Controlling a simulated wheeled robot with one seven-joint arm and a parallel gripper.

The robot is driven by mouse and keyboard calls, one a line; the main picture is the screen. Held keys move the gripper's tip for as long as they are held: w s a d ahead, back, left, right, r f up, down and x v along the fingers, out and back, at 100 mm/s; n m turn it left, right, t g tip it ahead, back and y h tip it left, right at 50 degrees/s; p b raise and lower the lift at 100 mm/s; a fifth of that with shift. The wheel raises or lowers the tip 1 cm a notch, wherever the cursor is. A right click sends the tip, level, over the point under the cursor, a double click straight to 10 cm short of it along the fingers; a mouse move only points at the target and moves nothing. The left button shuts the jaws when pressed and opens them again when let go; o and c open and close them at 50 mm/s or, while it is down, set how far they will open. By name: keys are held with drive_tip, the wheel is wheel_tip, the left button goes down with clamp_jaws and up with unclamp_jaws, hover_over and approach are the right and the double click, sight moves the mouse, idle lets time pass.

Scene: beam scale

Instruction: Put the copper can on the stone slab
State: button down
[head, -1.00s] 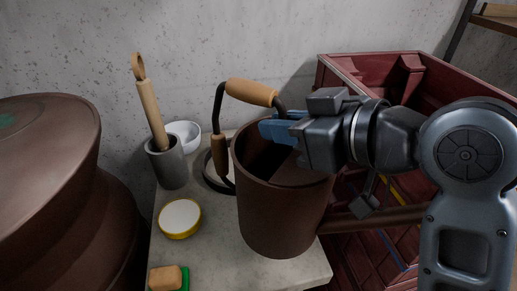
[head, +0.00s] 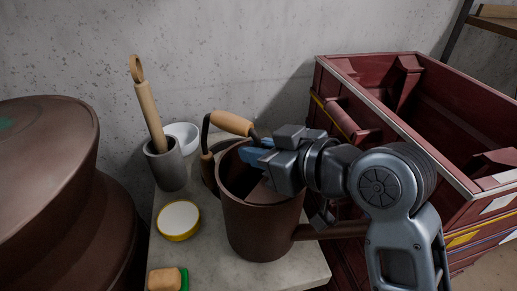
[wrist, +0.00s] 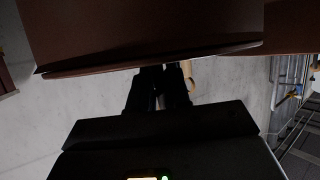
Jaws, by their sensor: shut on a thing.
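The copper can (head: 262,222) is a dark brown watering can with a wooden-gripped handle and a spout pointing right. It stands roughly upright over the front right part of the pale grey stone slab (head: 212,245). I cannot tell whether its base touches the slab. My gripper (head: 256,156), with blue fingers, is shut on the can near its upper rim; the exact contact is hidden. In the wrist view the can's brown body (wrist: 150,30) fills the top, just beyond the dark fingers (wrist: 160,88).
On the slab are a grey pot (head: 166,165) with a wooden-handled tool, a white bowl (head: 184,135), a yellow-rimmed round tin (head: 178,220) and a sponge (head: 165,279). A large brown vessel (head: 60,160) stands left. Red crates (head: 385,120) stand right, close to the spout.

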drive_tip(key=c, duration=1.1)
unclamp_jaws()
drive_tip(key=shift+f, duration=0.1)
drive_tip(key=v, duration=1.2)
drive_tip(key=shift+r+b, duration=0.2)
drive_tip(key=shift+b, duration=0.15)
drive_tip(key=shift+w, duration=0.1)
